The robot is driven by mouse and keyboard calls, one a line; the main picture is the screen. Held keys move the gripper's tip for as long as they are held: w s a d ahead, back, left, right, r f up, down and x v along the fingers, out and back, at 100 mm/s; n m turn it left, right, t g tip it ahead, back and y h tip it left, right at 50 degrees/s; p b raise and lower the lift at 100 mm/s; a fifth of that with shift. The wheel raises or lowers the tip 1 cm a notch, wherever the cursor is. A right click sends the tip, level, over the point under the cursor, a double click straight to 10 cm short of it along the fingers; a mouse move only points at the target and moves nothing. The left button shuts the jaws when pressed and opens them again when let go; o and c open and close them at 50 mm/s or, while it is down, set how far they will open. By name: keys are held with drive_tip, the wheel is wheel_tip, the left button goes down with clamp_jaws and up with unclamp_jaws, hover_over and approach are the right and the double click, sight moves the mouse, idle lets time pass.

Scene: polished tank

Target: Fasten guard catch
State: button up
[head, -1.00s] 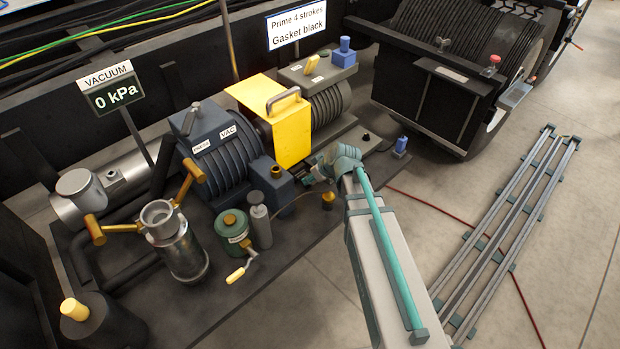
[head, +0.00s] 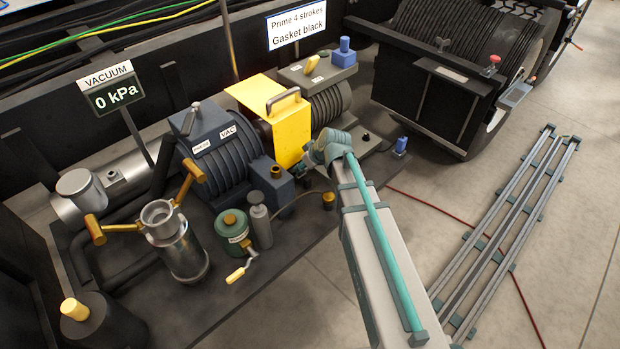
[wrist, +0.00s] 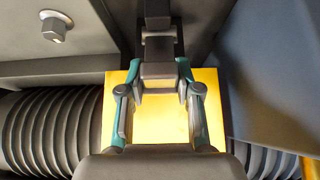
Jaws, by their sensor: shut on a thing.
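The yellow guard (head: 290,137) with its grey handle stands over the coupling between the blue ribbed pump and the grey ribbed motor. My gripper (head: 308,157) is at the guard's lower front edge in the head view. In the wrist view my gripper (wrist: 160,88) has its two fingers on either side of a dark grey block, which looks like the guard catch (wrist: 158,71). The fingers are shut on it, with the yellow guard (wrist: 160,125) showing behind. The catch is hidden by my gripper in the head view. I cannot tell whether it is latched.
The blue pump (head: 222,147) stands left of the guard and the ribbed motor (head: 328,100) right of it. A brass-topped fitting (head: 328,200) and a hose are below my gripper. A green canister (head: 234,228) stands further left. The vacuum display (head: 113,95) reads 0 kPa.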

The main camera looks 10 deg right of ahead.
drive_tip(key=o, duration=0.6)
drive_tip(key=shift+r, duration=0.1)
drive_tip(key=p+v, duration=0.2)
drive_tip(key=v, duration=0.4)
drive_tip(key=shift+s+d+r+p, duration=0.2)
drive_tip(key=shift+s+r+p, duration=0.05)
drive_tip(key=shift+p, duration=0.15)
idle(0.9)
